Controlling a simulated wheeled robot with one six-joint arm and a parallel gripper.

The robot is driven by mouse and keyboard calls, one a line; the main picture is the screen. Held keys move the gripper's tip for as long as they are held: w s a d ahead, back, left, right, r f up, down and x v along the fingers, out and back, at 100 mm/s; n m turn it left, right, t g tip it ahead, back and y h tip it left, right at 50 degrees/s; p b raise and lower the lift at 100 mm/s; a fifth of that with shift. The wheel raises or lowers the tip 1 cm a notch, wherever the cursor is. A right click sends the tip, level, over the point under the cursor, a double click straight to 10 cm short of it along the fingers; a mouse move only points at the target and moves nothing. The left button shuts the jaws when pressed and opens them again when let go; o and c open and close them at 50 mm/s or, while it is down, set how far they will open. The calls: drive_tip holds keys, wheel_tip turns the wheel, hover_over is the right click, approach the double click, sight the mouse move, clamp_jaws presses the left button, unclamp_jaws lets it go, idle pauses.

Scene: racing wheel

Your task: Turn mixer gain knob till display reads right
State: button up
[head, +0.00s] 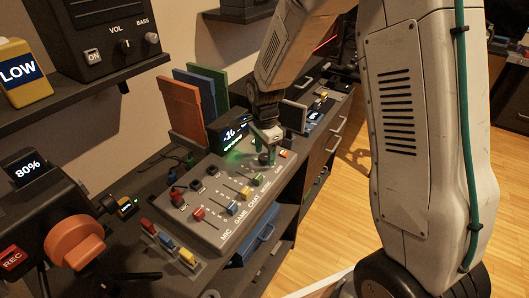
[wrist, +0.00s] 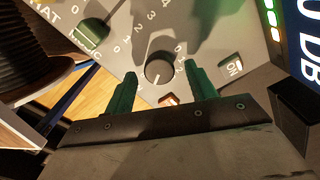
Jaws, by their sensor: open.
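The grey mixer (head: 222,215) stands on the dark desk, with coloured sliders across its top. Its display (head: 234,134) glows at the back; I read about -16 in the head view, though it is small. In the wrist view the cut-off display (wrist: 306,42) shows "0 DB". The round dark gain knob (wrist: 159,69) has a pale pointer line and a numbered scale around it. My gripper (wrist: 160,76) is open, its green fingers on either side of the knob with a gap on each side. In the head view my gripper (head: 267,156) points down over the mixer's back right and hides the knob.
An ON switch (wrist: 232,66) and a small red-orange lit switch (wrist: 168,100) lie close to the fingers. A green slider cap (wrist: 90,35) is at upper left. Upright orange, blue and green panels (head: 188,108) stand behind the mixer.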

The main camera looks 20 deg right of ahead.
sight(265, 157)
wheel_tip(265, 157, up, 7)
drive_tip(key=shift+r, duration=0.2)
idle(0.6)
drive_tip(key=shift+s+n, duration=0.2)
drive_tip(key=shift+n, duration=0.4)
drive_tip(key=s+d+r+n, duration=0.1)
drive_tip(key=s+r+n, duration=0.4)
drive_tip(key=s, duration=0.5)
drive_tip(key=s+d+r+n+t, duration=0.1)
drive_tip(key=s+r+n, duration=0.4)
drive_tip(key=s, duration=0.5)
drive_tip(key=s+d+r+n, duration=0.1)
drive_tip(key=s+r+n, duration=0.3)
drive_tip(key=s, duration=0.6)
drive_tip(key=shift+r+n, duration=0.4)
drive_tip(key=shift+r, duration=0.2)
drive_tip(key=shift+c, duration=0.4)
